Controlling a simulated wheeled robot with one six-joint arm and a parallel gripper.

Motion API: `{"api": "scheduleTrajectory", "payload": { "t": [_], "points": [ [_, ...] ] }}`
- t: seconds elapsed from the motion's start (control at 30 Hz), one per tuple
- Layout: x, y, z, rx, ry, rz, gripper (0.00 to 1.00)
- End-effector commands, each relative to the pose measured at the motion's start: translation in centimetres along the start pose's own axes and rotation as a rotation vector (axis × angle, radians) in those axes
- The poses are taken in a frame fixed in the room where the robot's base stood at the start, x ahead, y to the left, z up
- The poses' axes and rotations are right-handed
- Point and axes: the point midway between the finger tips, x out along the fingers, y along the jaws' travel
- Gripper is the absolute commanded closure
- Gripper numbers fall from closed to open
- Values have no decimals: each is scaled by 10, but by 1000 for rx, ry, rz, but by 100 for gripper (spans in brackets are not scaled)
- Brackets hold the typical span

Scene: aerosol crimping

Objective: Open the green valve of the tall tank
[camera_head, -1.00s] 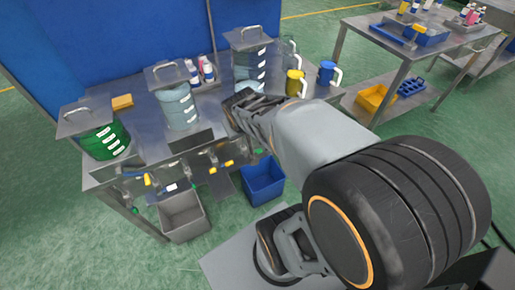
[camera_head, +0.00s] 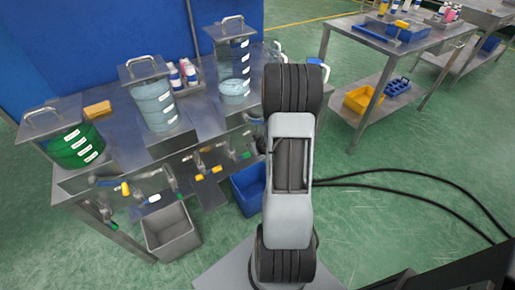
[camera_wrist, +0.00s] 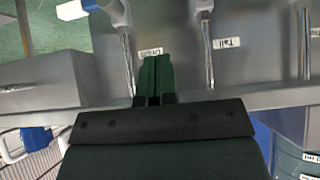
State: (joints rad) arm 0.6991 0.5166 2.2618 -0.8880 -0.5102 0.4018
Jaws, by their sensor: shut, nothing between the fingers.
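The tall tank (camera_head: 233,62) is a clear cylinder with pale liquid, white labels and a handled lid, at the back right of the steel bench. A small green handle (camera_head: 246,155) shows on the bench front below it, beside my arm. In the wrist view, my gripper (camera_wrist: 155,62) is shut and empty, its dark fingers near a label reading "Drain" (camera_wrist: 149,50). A label reading "Tall" (camera_wrist: 226,43) is to the right, next to a metal rod (camera_wrist: 208,50). No clearly green valve handle shows in the wrist view. In the head view, my arm hides the gripper.
Green-filled (camera_head: 76,148) and pale-blue-filled (camera_head: 155,103) tanks stand further left on the bench. Yellow handles (camera_head: 207,173) project from the bench front. A grey bin (camera_head: 170,232) and a blue bin (camera_head: 247,188) stand below. Open floor lies right of my arm.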

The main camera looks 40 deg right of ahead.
Motion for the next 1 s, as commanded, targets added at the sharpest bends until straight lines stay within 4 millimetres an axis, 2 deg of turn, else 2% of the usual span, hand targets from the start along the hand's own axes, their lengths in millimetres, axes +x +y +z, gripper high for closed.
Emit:
{"api": "scheduleTrajectory", "payload": {
  "t": [0.03, 0.2, 0.3, 0.4, 0.63, 1.0],
  "points": [
    [13, -1, 3, -2, -2, -2, 100],
    [44, 0, 2, -1, -2, -1, 100],
    [59, -1, 4, -1, -4, -1, 100],
    [68, 0, 14, 0, -3, 0, 100],
    [79, 0, 26, -1, -2, 1, 100],
    [81, 0, 28, -1, -1, 2, 100]
  ]
}}
